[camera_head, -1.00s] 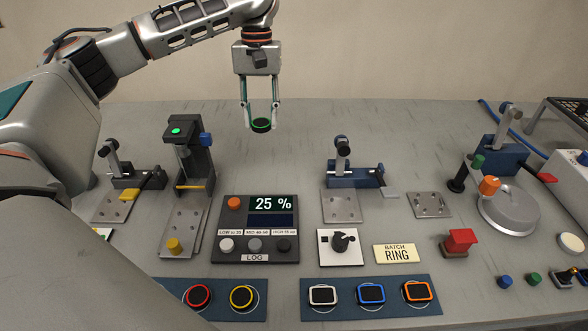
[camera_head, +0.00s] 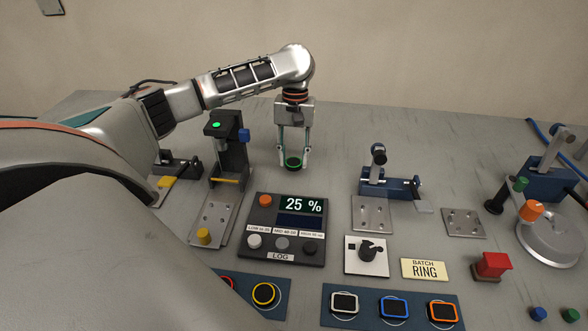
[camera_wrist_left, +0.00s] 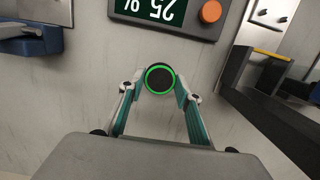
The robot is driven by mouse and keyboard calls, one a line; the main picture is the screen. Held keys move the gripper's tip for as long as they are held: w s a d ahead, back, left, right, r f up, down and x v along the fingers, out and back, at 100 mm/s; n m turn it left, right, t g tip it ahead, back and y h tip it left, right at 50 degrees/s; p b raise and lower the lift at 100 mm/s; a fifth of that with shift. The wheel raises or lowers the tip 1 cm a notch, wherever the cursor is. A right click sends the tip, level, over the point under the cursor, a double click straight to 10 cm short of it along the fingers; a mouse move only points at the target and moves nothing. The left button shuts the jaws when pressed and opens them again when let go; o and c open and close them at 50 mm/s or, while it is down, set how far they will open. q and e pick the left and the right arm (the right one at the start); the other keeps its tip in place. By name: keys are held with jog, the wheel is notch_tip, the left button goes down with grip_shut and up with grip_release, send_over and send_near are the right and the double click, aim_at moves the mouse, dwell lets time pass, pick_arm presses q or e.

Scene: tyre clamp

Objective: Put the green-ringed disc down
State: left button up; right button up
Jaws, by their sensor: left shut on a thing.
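The green-ringed disc (camera_head: 293,163) is a small dark disc with a bright green ring on top. My left gripper (camera_head: 293,160) is shut on it, its two fingers at the disc's sides, behind the display panel. In the left wrist view the green-ringed disc (camera_wrist_left: 160,79) sits between the fingertips of my left gripper (camera_wrist_left: 160,84), with grey table below it. I cannot tell whether the disc touches the table. My right gripper is not in view.
The display panel (camera_head: 284,228) reads 25 %. A dark press with a green light (camera_head: 228,150) stands left of the gripper, and a blue clamp (camera_head: 388,180) to the right. A blue mat (camera_head: 338,308) holds several square-ringed pieces. Table around the disc is clear.

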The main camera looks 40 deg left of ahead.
aim_at(294, 160)
pick_arm(q)
jog(key=shift+f, duration=2.35)
jog(key=shift+f, duration=0.15)
jog(key=o, duration=1)
jog(key=shift+o, duration=0.2)
